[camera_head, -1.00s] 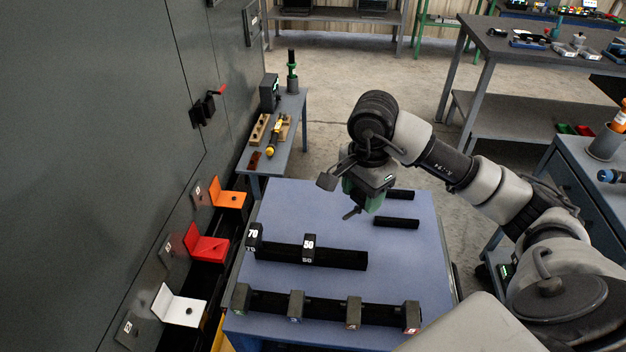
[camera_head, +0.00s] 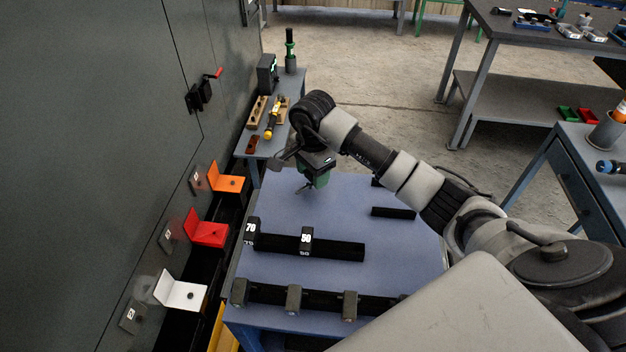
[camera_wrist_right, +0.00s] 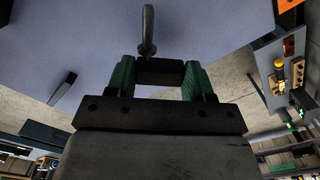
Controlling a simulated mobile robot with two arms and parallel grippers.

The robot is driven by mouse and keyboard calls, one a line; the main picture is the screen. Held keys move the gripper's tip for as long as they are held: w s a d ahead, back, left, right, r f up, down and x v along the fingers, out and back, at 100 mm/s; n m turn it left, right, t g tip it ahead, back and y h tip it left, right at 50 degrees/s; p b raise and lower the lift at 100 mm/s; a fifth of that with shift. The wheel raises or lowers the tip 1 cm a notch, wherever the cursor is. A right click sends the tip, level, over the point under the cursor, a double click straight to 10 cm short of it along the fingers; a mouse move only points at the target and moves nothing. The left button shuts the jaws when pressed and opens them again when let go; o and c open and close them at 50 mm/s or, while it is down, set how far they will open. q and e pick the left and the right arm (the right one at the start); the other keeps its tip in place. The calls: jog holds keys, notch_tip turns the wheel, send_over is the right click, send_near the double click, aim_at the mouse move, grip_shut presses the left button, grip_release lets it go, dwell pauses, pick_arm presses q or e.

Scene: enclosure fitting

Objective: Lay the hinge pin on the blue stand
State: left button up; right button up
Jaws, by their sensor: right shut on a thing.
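My right gripper (camera_head: 310,184) is above the far left part of the blue stand (camera_head: 345,212), a table with a flat blue top. The gripper is shut on a small black block with a grey rod end, which I take to be the hinge pin (camera_wrist_right: 148,30). In the right wrist view the block sits between the green fingers (camera_wrist_right: 160,74) and the rod points away from them. The pin appears held clear of the blue top; the exact gap cannot be told. My left gripper is not in view.
On the blue top are a black rail with tags 70 and 50 (camera_head: 335,250), a front rail with several posts (camera_head: 320,298) and a short black bar (camera_head: 393,212). Orange (camera_head: 228,184), red (camera_head: 208,235) and white (camera_head: 182,295) brackets stick out from the grey cabinet (camera_head: 90,150).

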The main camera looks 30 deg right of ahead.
notch_tip(320, 180, down, 4)
jog(key=shift+r+p, duration=0.25)
jog(key=shift+p, duration=0.15)
jog(key=shift+f, duration=0.1)
jog(key=shift+f, duration=0.1)
jog(key=o, duration=0.9)
